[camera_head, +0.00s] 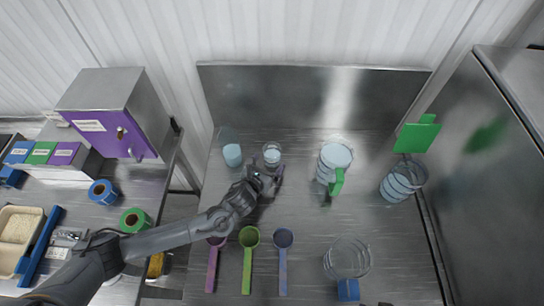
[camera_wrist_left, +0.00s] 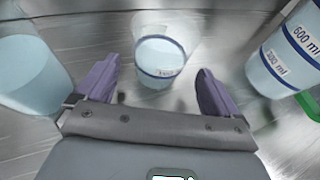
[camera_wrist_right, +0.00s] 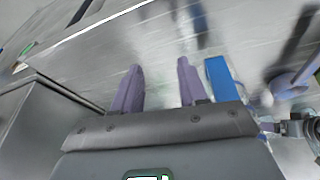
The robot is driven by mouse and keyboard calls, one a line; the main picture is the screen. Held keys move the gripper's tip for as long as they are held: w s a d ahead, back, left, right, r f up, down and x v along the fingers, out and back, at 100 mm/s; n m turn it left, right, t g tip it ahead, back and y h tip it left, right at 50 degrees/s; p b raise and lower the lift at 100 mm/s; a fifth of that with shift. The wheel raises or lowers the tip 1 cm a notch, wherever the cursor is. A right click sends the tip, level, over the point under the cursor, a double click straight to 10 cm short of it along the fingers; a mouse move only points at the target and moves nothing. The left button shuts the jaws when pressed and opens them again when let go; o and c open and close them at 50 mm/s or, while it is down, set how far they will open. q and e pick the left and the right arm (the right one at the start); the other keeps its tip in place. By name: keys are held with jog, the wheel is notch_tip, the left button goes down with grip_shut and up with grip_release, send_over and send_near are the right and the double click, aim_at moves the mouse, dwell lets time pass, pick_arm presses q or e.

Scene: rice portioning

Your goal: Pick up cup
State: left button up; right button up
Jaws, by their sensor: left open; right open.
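A small clear cup (camera_head: 271,154) with a blue band stands on the steel table near the back. In the left wrist view the cup (camera_wrist_left: 160,58) stands upright, just beyond and between the fingertips of my open left gripper (camera_wrist_left: 158,80). In the head view my left gripper (camera_head: 266,176) is right in front of the cup. I cannot tell whether the fingers touch it. A second small cup (camera_head: 232,155) of pale blue stands to its left. My right gripper (camera_wrist_right: 160,82) is open and empty, low over the table's front, beside a blue handle (camera_wrist_right: 222,78).
A pitcher with a green handle (camera_head: 336,160) stands right of the cup. Another measuring jug (camera_head: 403,180) stands farther right, and a clear jug with a blue handle (camera_head: 346,258) at the front. Purple (camera_head: 213,260), green (camera_head: 248,260) and blue (camera_head: 283,260) scoops lie in front.

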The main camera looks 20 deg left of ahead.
aim_at(275, 152)
pick_arm(q)
jog(key=shift+r+x, duration=0.15)
jog(key=shift+x, duration=1)
jog(key=shift+r+x, duration=0.1)
jog(key=shift+x, duration=1.05)
jog(key=shift+w+a, duration=0.15)
jog(key=c, duration=1.1)
